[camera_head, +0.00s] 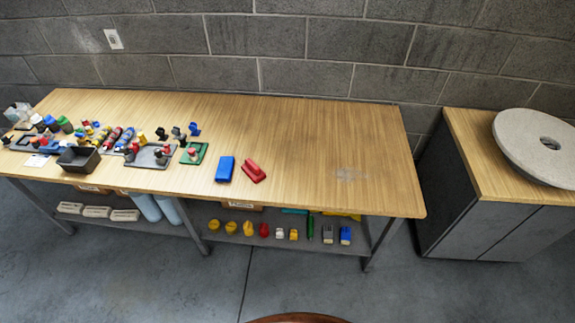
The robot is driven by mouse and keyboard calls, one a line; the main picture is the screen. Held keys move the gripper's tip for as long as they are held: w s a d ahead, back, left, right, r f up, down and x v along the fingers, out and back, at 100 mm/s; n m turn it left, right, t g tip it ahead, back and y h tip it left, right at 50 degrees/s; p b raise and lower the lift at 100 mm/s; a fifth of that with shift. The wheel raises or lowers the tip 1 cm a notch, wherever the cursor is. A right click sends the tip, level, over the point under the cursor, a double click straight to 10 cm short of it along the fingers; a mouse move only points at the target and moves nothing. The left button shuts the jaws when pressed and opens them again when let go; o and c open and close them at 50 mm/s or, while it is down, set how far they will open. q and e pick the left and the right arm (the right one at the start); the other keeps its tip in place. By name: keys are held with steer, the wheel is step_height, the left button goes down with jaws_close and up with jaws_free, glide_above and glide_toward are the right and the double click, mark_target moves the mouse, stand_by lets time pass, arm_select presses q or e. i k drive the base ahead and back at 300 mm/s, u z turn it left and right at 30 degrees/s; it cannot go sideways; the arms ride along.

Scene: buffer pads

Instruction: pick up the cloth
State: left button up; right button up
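No thing in the head view can be told for sure as the cloth. A flat yellow piece (343,215) lies at the back of the lower shelf, mostly hidden under the table's front edge; a teal strip (294,211) lies to its left. Both are too small to tell whether they are fabric. A blue block-like piece (225,169) lies on the wooden table top (300,130), left of a red-handled tool (253,171). Neither of my grippers is in view.
Several small tools, pads and bottles crowd the table's left side around a dark open bin (79,159). The right side is clear except for a greyish smudge (350,174). A cabinet (470,190) with a round stone disc (540,147) stands at right, across a narrow gap.

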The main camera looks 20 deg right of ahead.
mark_target(224, 171)
steer(key=z, duration=0.25)
steer(key=i, duration=1.05)
steer(key=z, duration=0.4)
